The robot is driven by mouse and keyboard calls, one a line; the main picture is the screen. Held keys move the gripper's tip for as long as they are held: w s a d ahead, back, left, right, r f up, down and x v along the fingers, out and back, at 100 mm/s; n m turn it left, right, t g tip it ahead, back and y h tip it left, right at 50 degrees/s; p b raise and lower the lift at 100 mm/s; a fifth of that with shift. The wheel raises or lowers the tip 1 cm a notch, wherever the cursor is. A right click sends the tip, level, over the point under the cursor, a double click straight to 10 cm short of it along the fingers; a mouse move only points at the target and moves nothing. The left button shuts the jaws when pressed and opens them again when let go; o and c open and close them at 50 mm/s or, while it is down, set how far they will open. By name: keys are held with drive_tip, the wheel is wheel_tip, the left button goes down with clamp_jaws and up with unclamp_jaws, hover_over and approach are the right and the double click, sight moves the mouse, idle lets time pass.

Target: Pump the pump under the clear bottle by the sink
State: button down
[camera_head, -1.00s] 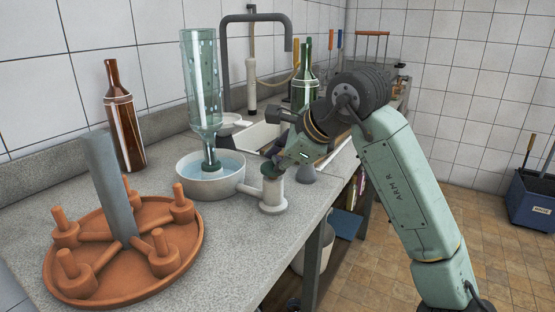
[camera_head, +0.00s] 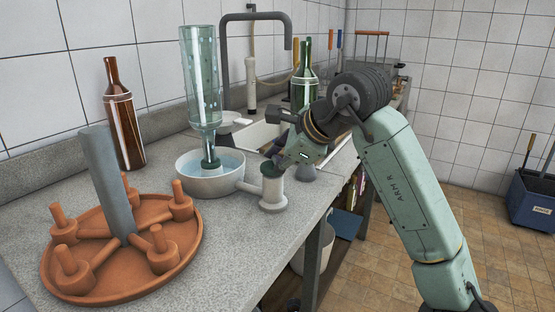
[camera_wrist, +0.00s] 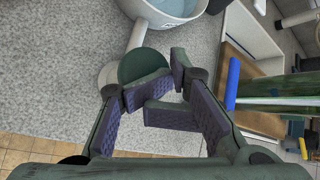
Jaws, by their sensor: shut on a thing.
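The clear bottle (camera_head: 202,80) stands upside down with its neck in a pale round basin (camera_head: 195,185) of water. An arm runs right from the basin to the pump, a short pale cylinder (camera_head: 274,195) with a dark green round knob (camera_head: 272,169) on top. The knob also shows in the wrist view (camera_wrist: 143,64). My gripper (camera_head: 276,164) is at the knob from the right side, its fingertips (camera_wrist: 158,82) shut on it. The fingers hide part of the knob and the pump's top.
A terracotta tray (camera_head: 125,285) with pegs and a grey post (camera_head: 105,180) stands at left. A brown bottle (camera_head: 123,120) is near the wall. The sink (camera_head: 262,137), tap (camera_head: 285,28) and a green bottle (camera_head: 303,85) are behind my gripper. The counter front edge is just right of the pump.

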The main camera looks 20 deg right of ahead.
sight(278, 175)
drive_tip(key=shift+s+a+f+b, duration=0.1)
drive_tip(key=shift+f+b, duration=0.55)
drive_tip(key=shift+f, duration=0.25)
drive_tip(key=shift+s+a+f+b, duration=0.1)
drive_tip(key=shift+f+b, duration=0.5)
drive_tip(key=shift+f, duration=0.25)
idle(0.5)
drive_tip(key=shift+d+r, duration=0.1)
drive_tip(key=shift+w+d+r+p, duration=0.15)
drive_tip(key=shift+d+r+p, duration=0.05)
drive_tip(key=shift+r+p, duration=0.8)
drive_tip(key=shift+r, duration=0.2)
